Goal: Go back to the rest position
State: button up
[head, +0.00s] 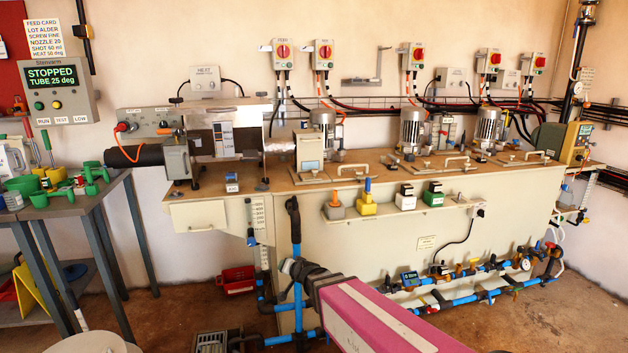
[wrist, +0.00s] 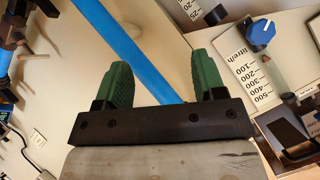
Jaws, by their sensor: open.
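My gripper (wrist: 160,60) is open in the wrist view. Its two green ridged fingers stand well apart, with nothing held between them. A blue pipe (wrist: 128,50) runs diagonally behind the gap; I cannot tell how far off it is. In the head view my pink arm link reaches in from the bottom, and its dark wrist end is near the upright blue pipe (head: 296,232) in front of the machine bench. The fingers cannot be made out clearly there.
The long machine bench (head: 380,245) fills the middle and right. A graduated scale (wrist: 259,85) with a blue knob (wrist: 261,32) is right of my gripper. Blue pipes with valves (head: 470,297) run low along the bench front. A side table (head: 60,207) with green scoops is at left.

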jog(key=s+d+f+g+h, duration=0.1)
jog(key=s+d+g+h, duration=0.1)
jog(key=s+d, duration=0.3)
jog(key=s+d+f+n+g+h, duration=0.1)
jog(key=s+d+g, duration=0.3)
jog(key=d, duration=1)
jog(key=s+d+f+n+g+h, duration=0.1)
jog(key=s+d+g, duration=0.3)
jog(key=d, duration=0.5)
jog(key=shift+s+d+f+h, duration=0.25)
jog(key=shift+s+h, duration=0.55)
jog(key=shift+s, duration=0.05)
